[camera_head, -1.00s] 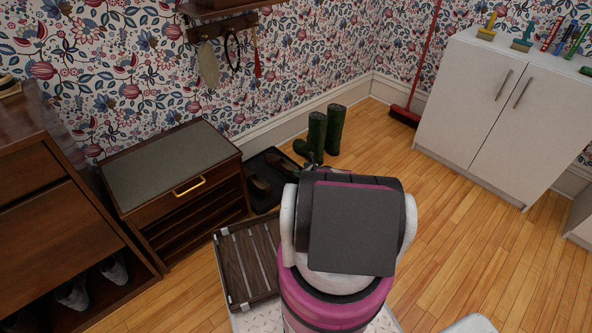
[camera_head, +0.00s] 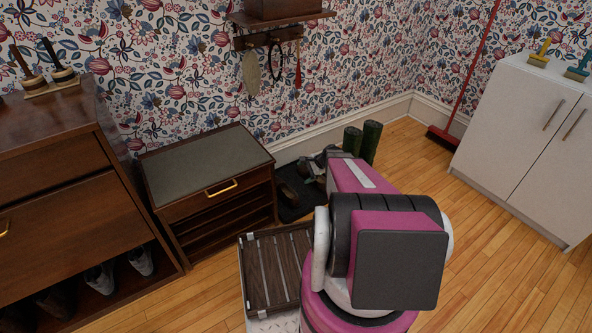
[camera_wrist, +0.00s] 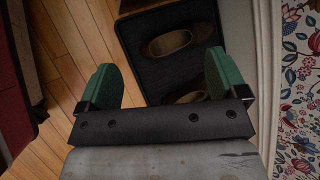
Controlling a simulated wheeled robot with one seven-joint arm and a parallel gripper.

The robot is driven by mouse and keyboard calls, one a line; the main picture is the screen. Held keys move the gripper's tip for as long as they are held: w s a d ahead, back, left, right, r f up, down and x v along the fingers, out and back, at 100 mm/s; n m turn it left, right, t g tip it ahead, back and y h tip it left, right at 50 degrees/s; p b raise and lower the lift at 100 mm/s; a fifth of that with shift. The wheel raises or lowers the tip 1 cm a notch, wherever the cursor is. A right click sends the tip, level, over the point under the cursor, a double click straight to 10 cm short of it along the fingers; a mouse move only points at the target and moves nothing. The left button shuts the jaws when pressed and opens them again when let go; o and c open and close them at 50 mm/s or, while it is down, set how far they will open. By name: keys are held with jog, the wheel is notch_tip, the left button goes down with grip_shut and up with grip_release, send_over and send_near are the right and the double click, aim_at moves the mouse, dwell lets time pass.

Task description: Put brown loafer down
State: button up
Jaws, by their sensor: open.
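A brown loafer (camera_wrist: 168,43) lies in a dark boot tray (camera_wrist: 146,73) in the wrist view. A second shoe (camera_wrist: 187,97) lies in the tray, partly hidden by my gripper's right finger and palm bar. My gripper (camera_wrist: 162,79) has two green fingers spread wide apart, with nothing held between them. It is over the tray, and the gap to the shoes is hard to judge. In the head view my gripper (camera_head: 320,163) is small and partly hidden by my arm, over the right part of the tray (camera_head: 289,212).
Green boots (camera_head: 369,140) stand right of the tray by the wall. A wooden shoe bench (camera_head: 210,168) stands left of it, and a larger dark cabinet (camera_head: 60,190) farther left. A red broom (camera_head: 443,137) and white cabinet (camera_head: 525,135) are right.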

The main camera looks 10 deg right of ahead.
jog(key=s+a+r+n+g+h, duration=0.1)
jog(key=s+a+r+n+h, duration=0.2)
jog(key=s+r+n, duration=0.4)
jog(key=s+a+r+n+g+h, duration=0.2)
jog(key=s+a+r+n+h, duration=0.2)
jog(key=s+r, duration=0.7)
notch_tip(320, 180, up, 2)
jog(key=a+n, duration=0.2)
jog(key=n, duration=0.1)
jog(key=shift+a+n+g+h, duration=0.3)
